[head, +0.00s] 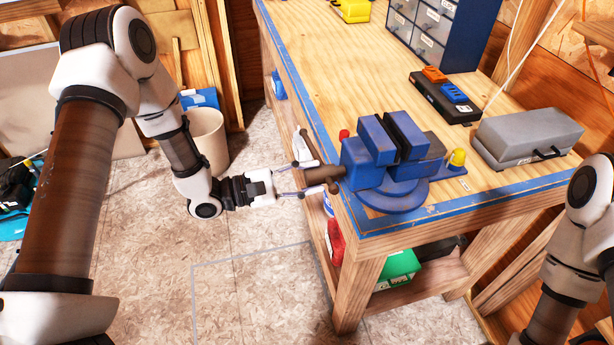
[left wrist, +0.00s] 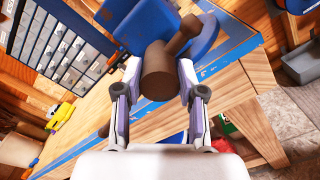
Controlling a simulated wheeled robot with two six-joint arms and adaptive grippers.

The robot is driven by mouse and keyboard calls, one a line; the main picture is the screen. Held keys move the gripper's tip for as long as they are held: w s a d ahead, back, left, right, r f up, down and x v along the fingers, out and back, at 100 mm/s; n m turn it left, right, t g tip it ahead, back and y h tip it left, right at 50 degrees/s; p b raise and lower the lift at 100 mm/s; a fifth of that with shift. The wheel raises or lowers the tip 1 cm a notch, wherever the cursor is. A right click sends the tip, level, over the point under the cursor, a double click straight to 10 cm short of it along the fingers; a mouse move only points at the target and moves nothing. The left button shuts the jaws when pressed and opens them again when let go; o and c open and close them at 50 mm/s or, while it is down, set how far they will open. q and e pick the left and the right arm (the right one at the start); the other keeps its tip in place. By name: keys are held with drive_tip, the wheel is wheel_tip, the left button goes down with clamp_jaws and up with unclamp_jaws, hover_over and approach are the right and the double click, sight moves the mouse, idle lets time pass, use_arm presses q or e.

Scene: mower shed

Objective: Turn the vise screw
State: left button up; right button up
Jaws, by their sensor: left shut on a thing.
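The blue vise (head: 368,160) is mounted on the near corner of the workbench, with its dark jaws on top. Its brown vise screw (head: 322,175) sticks out from the left side over the bench edge, with a brown cross handle at its end. My left gripper (head: 318,178) is shut on the screw, its fingers on either side. In the left wrist view, the thick round screw end (left wrist: 158,75) sits between both fingers, and the handle slants up to the right. The blue vise body (left wrist: 203,38) shows behind it. Only part of my right arm shows, not its gripper.
The wooden workbench (head: 300,55) has a blue-edged top. On it are a grey case (head: 530,133), a black box (head: 445,97) and a blue drawer cabinet (head: 466,30). A beige bin (head: 208,140) stands on the floor. A green box (head: 395,270) lies on the lower shelf.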

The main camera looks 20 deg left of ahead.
use_arm(q)
drive_tip(key=m+b, duration=0.1)
drive_tip(key=m, duration=0.3)
drive_tip(key=shift+w+f+m, duration=0.1)
drive_tip(key=shift+f+m, duration=0.05)
drive_tip(key=shift+m, duration=0.25)
drive_tip(key=m, duration=0.3)
drive_tip(key=shift+m+b, duration=0.3)
drive_tip(key=shift+b, duration=0.1)
drive_tip(key=m+b, duration=0.1)
drive_tip(key=m, duration=0.4)
drive_tip(key=shift+w+m+b, duration=0.1)
drive_tip(key=shift+m+b, duration=0.55)
drive_tip(key=shift+m, duration=0.55)
drive_tip(key=shift+r+m, duration=0.2)
drive_tip(key=shift+m, duration=0.1)
drive_tip(key=o, duration=1.1)
drive_tip(key=shift+f, duration=0.1)
